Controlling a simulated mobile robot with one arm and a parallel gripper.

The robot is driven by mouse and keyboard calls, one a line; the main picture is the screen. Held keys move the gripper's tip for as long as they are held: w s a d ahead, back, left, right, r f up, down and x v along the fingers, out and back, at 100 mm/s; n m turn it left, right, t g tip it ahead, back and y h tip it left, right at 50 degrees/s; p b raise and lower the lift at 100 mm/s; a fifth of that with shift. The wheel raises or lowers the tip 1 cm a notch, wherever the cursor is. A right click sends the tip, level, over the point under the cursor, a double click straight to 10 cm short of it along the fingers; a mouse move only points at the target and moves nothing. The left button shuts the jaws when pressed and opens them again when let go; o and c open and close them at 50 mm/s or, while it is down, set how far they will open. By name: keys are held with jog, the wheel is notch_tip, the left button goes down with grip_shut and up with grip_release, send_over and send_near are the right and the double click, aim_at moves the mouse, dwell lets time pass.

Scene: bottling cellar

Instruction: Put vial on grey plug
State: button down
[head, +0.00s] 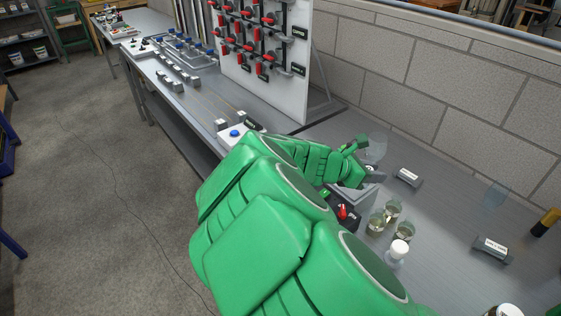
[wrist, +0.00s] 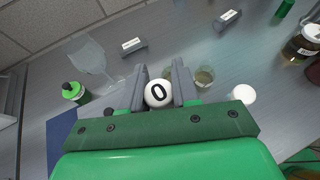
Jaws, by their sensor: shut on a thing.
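My gripper (wrist: 158,92) has its two grey fingers closed on a white round thing marked 0 (wrist: 157,94). Only its rounded face shows, so I cannot tell whether it is the vial or part of it. In the head view my gripper (head: 373,176) is over the bench, and the held thing is hidden. Small glass vessels with pale liquid (head: 377,222) stand in front of it; one also shows in the wrist view (wrist: 204,77). I cannot make out a grey plug for certain in either view.
A white-capped container (head: 397,252) stands nearby. Labelled grey blocks (head: 408,178) (head: 492,248) lie on the bench. A white panel with red-handled valves (head: 265,35) rises behind.

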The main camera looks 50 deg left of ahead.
jog(key=s+a+r+n+y, duration=0.2)
jog(key=s+a, duration=0.5)
jog(key=a, duration=0.2)
jog(key=s+a+r+n+y, duration=0.2)
jog(key=s+a+r, duration=0.1)
jog(key=s+a, duration=0.55)
jog(key=shift+t, duration=0.3)
jog(key=shift+w+a+f, duration=1.4)
jog(key=shift+a+f, duration=0.3)
jog(key=shift+a, duration=0.55)
jog(key=shift+w+a+f, duration=1.45)
jog(key=shift+a+f, duration=0.2)
jog(key=shift+a, duration=0.6)
jog(key=shift+w+a+f, duration=1.4)
jog(key=shift+a+f, duration=0.3)
jog(key=shift+a, duration=0.55)
jog(key=shift+a+f, duration=0.1)
jog(key=shift+f, duration=1.4)
jog(key=shift+f, duration=0.15)
jog(key=c, duration=0.8)
grip_release()
jog(key=shift+c, duration=0.2)
